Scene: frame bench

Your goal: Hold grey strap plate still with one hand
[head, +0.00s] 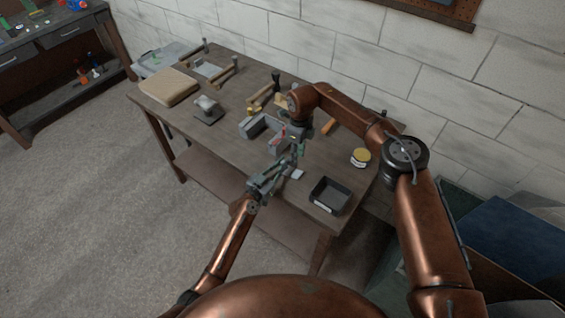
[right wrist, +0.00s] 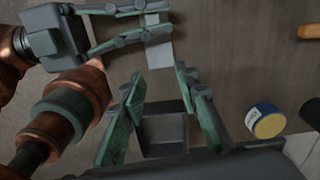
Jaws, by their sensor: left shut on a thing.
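The grey strap plate (right wrist: 160,55) is a light grey flat piece in the right wrist view. My left gripper (right wrist: 155,22) comes in from the left there and is shut on it; its fingers cover part of the plate. In the head view my left gripper (head: 292,158) is low over the front part of the bench. A small pale piece (head: 297,174) beside its fingers may be the plate's end.
The wooden bench (head: 225,145) carries a dark tray (head: 318,205) at the front right and a yellow-topped round tin (head: 361,155). A grey channel-shaped fixture (head: 255,127) stands near both grippers. A tan pad (head: 168,87) lies far left.

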